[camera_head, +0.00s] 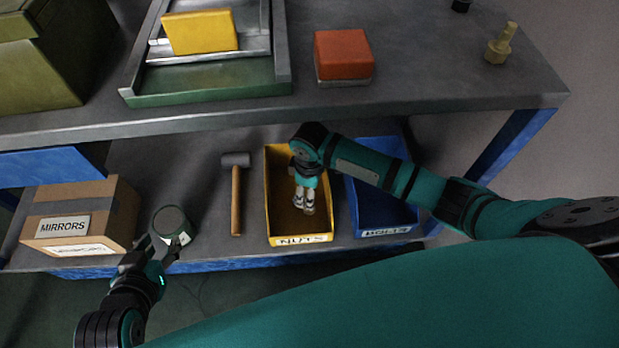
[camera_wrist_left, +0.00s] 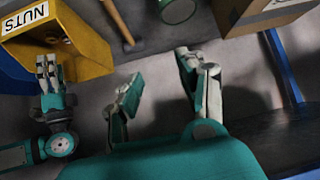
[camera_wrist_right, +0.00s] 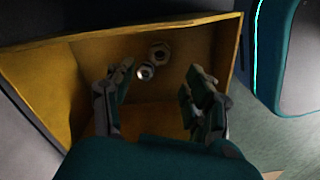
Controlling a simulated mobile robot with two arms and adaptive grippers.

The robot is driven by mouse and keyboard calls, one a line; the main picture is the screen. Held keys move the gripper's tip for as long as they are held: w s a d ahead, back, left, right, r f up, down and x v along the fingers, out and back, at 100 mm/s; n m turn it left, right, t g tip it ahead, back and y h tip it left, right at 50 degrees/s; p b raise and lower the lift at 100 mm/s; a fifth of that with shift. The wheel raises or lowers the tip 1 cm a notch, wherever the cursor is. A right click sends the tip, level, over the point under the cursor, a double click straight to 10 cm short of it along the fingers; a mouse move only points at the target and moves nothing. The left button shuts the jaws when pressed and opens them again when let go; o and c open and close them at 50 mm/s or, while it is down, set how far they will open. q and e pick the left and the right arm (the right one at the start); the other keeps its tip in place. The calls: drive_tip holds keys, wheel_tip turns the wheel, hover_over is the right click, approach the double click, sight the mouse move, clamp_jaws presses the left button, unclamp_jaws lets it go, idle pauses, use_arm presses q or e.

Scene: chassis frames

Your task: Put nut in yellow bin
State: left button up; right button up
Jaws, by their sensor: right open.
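The yellow bin (camera_head: 270,205), labelled NUTS, stands on the lower shelf; it also shows in the left wrist view (camera_wrist_left: 85,45). My right gripper (camera_head: 304,207) reaches down into it with its fingers apart. In the right wrist view, a brassy nut (camera_wrist_right: 160,50) and a silvery nut (camera_wrist_right: 146,71) lie in the yellow bin (camera_wrist_right: 60,75), beyond and between the open fingertips (camera_wrist_right: 158,72). Nothing is between the fingers. My left gripper (camera_wrist_left: 160,72) is open and empty, near the shelf's front edge by a green can (camera_head: 170,222).
A blue bin (camera_head: 360,215), its label partly readable, stands right of the yellow bin. A hammer (camera_head: 236,200) and a MIRRORS box (camera_head: 110,205) are to its left. The upper shelf (camera_head: 420,80) overhangs, holding a red block (camera_head: 342,52) and a yellow block (camera_head: 202,32).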

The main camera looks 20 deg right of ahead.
drive_tip(key=s+a+r+m+t+y+p, duration=0.1)
drive_tip(key=s+a+r+m+t+y, duration=0.2)
drive_tip(key=s+a+r, duration=0.5)
use_arm(q)
drive_tip(key=s+a+f+g+y, duration=0.1)
drive_tip(key=s+a+f+g, duration=0.1)
drive_tip(key=s, duration=0.5)
drive_tip(key=shift+a+f+g, duration=0.2)
drive_tip(key=shift+f+g, duration=0.65)
drive_tip(key=shift+g, duration=0.35)
use_arm(e)
drive_tip(key=s+d+r+m+t+h, duration=0.2)
drive_tip(key=s+d+r+m, duration=0.2)
drive_tip(key=s+d, duration=0.4)
drive_tip(key=d+m, duration=0.1)
drive_tip(key=d, duration=0.2)
drive_tip(key=shift+d, duration=0.15)
use_arm(q)
drive_tip(key=shift+s, duration=0.1)
